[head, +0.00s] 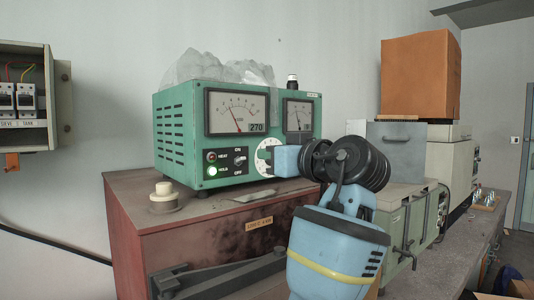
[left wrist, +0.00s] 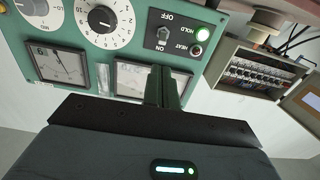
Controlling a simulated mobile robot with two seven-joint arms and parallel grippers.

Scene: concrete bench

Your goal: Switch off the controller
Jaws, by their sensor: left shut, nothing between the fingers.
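The green controller (head: 180,140) stands on a dark red cabinet, with two needle meters, a white dial and a row of lamps on its front. Its ON/OFF switch (head: 238,157) has ON above and OFF below; the wrist view shows the switch (left wrist: 162,38) upside down. I cannot tell for sure which way the lever lies. The HOLD lamp (left wrist: 203,33) glows green; the HEAT lamp (left wrist: 196,50) looks dark. My left gripper (left wrist: 165,78) is shut and empty, in front of the panel on the meter side of the switch. My arm hides the panel's right part in the head view.
The red cabinet (head: 130,220) has a small pale knob part (head: 163,192) on top. An open breaker box (head: 22,105) hangs on the left wall. A grey box (head: 395,150) and an orange box (head: 420,75) stand right of the controller.

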